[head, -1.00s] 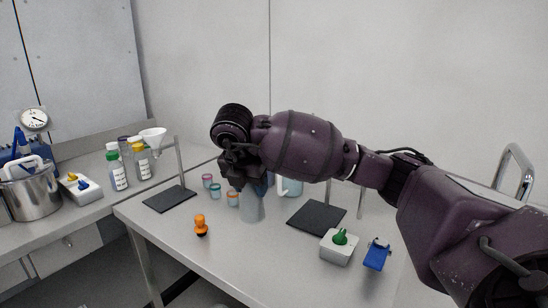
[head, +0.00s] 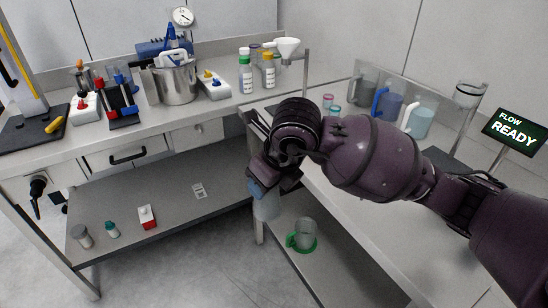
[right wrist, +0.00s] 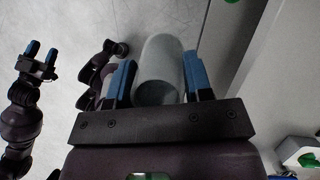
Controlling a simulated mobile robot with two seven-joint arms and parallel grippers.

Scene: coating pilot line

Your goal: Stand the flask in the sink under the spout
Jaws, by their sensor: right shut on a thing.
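My right gripper (head: 266,188) reaches in from the right in the head view, over the floor in front of the right-hand table. It is shut on the flask (head: 267,208), a pale translucent vessel hanging below the fingers and partly hidden by them. In the right wrist view the flask (right wrist: 162,58) sits between the two blue fingers of this gripper (right wrist: 161,75). My left gripper (right wrist: 39,64) shows at the left of the right wrist view, its blue fingers apart and empty.
The right-hand table (head: 345,190) carries several jugs (head: 388,103) and a sign (head: 515,132) reading "FLOW READY". A green-based jug (head: 304,234) stands on the lower shelf.

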